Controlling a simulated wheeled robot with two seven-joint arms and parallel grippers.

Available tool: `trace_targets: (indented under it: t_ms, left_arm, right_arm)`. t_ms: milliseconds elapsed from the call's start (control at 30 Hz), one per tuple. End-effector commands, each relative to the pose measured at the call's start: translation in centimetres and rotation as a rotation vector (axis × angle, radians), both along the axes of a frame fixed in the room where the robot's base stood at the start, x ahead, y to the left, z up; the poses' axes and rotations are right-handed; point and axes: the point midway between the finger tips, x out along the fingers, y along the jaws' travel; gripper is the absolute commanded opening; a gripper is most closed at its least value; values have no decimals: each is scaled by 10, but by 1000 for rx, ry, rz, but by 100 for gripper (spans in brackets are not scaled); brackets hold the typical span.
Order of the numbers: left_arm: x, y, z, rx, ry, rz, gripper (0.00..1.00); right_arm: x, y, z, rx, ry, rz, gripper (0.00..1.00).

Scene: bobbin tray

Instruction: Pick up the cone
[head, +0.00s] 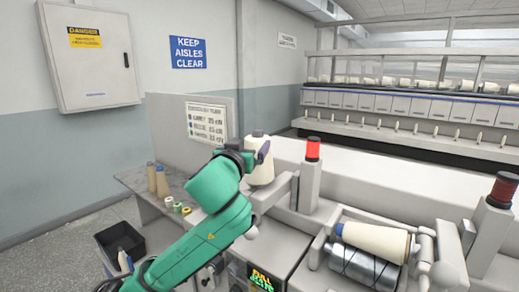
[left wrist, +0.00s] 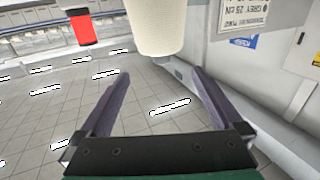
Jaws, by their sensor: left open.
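A cream-white cone (head: 262,172) stands upright on the machine near the middle of the head view, partly hidden by my left gripper (head: 254,154). In the left wrist view the cone (left wrist: 156,28) shows at the top, cut off by the frame edge, ahead of the two dark fingers. The left gripper (left wrist: 160,75) is open, with nothing between its fingers. A second cream cone (head: 376,240) lies on its side on a metal drum at the lower right. My right gripper does not show.
A red lamp (head: 313,149) stands on a grey post just right of the cone; it also shows in the left wrist view (left wrist: 82,28). A side table (head: 140,182) holds bobbins and small rolls. A black bin (head: 121,245) stands on the floor. A darker red-brown cylinder (head: 503,190) tops another post.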

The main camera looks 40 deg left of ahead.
Motion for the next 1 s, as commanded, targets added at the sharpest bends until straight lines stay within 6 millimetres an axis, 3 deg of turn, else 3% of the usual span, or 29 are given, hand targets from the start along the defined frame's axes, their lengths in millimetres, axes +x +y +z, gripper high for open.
trace_targets:
  t_ms: [100,200,500,767,1000]
  left_arm:
    - [26,15,4,1,3,4,100]
    - [40,23,1,-1,3,2,100]
    - [82,47,3,-1,2,3,100]
    - [88,48,-2,0,1,0,100]
    - [88,48,-3,-1,3,0,8]
  right_arm:
    - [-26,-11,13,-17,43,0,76]
    - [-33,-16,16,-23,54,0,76]
    - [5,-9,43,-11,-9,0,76]
    - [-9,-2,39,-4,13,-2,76]
    - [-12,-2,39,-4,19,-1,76]
